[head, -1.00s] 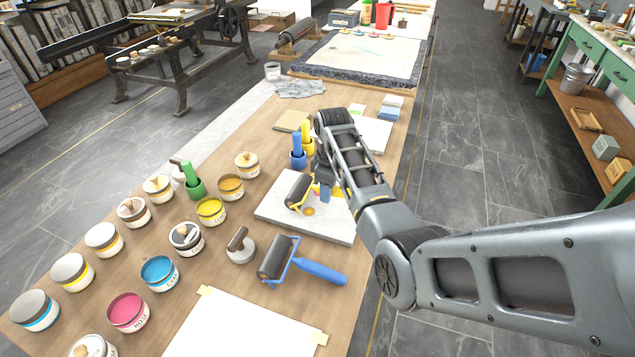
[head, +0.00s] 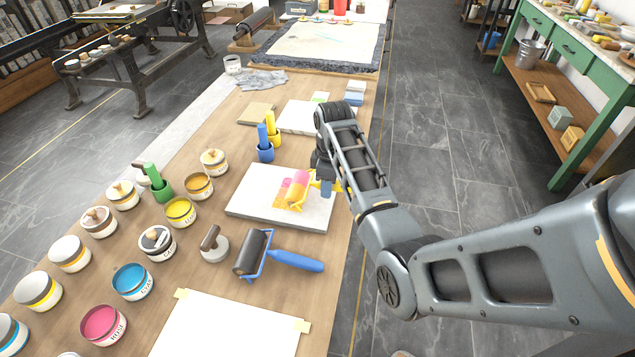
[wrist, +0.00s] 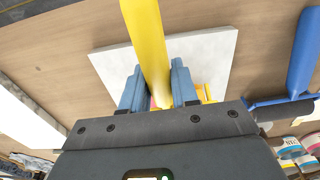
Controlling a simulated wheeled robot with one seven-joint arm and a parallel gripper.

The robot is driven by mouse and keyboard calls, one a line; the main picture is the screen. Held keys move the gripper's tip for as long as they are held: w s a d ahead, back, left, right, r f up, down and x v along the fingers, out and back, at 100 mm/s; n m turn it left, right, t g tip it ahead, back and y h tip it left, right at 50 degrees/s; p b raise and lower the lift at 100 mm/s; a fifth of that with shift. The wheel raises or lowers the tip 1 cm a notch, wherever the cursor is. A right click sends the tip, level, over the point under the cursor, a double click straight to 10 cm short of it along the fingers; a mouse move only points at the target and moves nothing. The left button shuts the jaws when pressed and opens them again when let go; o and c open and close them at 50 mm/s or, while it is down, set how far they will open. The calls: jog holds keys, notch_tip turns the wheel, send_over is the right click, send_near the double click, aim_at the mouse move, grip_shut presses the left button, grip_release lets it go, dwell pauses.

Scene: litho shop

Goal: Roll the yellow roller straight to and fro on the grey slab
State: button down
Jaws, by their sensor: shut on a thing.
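The grey slab (head: 250,203) lies flat on the wooden table, with a patch of yellow, orange and pink ink near its right side. The yellow roller (head: 298,191) is on this inked part, and its drum looks coated in pink and yellow. My gripper (head: 327,187) is at the slab's right edge, with its blue fingers shut on the roller's handle. In the wrist view the yellow handle (wrist: 147,40) runs between both fingers (wrist: 158,88), and the slab (wrist: 208,55) lies beneath. The drum is mostly hidden there by the gripper.
A blue-handled roller (head: 290,260) lies in front of the slab. A blue pot (head: 265,153) and a yellow pot (head: 273,140) stand just behind it. Several ink tins, including a yellow one (head: 180,212), fill the left. A taped white sheet (head: 225,330) lies in front.

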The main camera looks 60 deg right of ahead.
jog(key=shift+s+d, duration=0.45)
jog(key=shift+s, duration=0.8)
jog(key=shift+s+d, duration=0.5)
jog(key=shift+s, duration=0.75)
jog(key=shift+s+d, duration=0.45)
jog(key=shift+s, duration=0.8)
jog(key=shift+w, duration=0.1)
jog(key=shift+w+a, duration=0.7)
jog(key=shift+w, duration=1.15)
jog(key=shift+w+a, duration=0.7)
jog(key=shift+w, duration=1.15)
jog(key=shift+w+a, duration=0.7)
jog(key=shift+w, duration=1.15)
jog(key=shift+w+a+b, duration=0.4)
jog(key=shift+w+b, duration=0.05)
jog(key=shift+w, duration=0.8)
jog(key=shift+w+a+b, duration=0.45)
jog(key=shift+w, duration=0.8)
jog(key=shift+w+a+b, duration=0.4)
jog(key=shift+w+b, duration=0.05)
jog(key=shift+w, duration=0.8)
jog(key=w+b, duration=0.1)
jog(key=w+a, duration=0.1)
jog(key=w, duration=0.1)
jog(key=shift+f+b, duration=0.15)
jog(key=shift+b, duration=0.25)
jog(key=shift+w+a, duration=0.15)
jog(key=shift+w, duration=0.1)
jog(key=shift+r, duration=0.25)
